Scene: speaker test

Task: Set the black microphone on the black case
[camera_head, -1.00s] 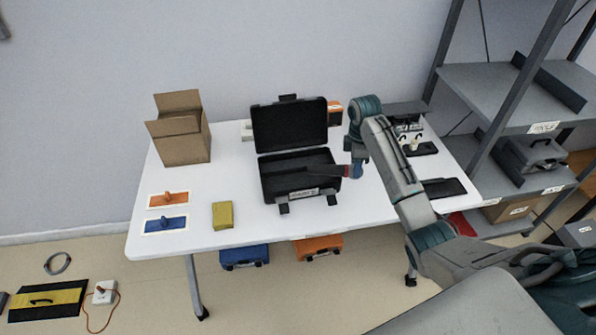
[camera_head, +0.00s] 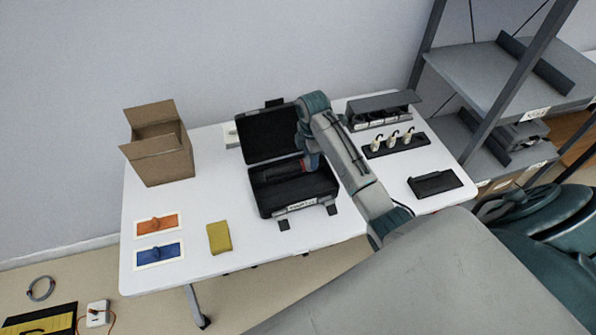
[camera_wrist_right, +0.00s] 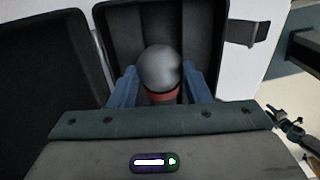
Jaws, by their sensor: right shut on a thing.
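The open black case (camera_head: 268,206) stands on the white table with its lid (camera_head: 262,135) raised at the back. My right gripper (camera_head: 309,162) is over the case's inside, near its right side. Its blue fingers (camera_wrist_right: 162,92) are shut on the microphone, whose dark grey rounded end (camera_wrist_right: 160,66) and red band show between them in the right wrist view. In the head view the dark microphone (camera_head: 284,168) points left from the fingers, over or in the case's base. I cannot tell whether it touches the floor of the case. My left gripper is not in view.
A cardboard box (camera_head: 160,160), an orange plate (camera_head: 156,225), a blue plate (camera_head: 158,254) and a yellow block (camera_head: 219,238) are at the left. A black rack with white-topped pieces (camera_head: 396,146) and a black tray (camera_head: 434,184) are at the right. Shelves (camera_head: 510,70) stand beyond.

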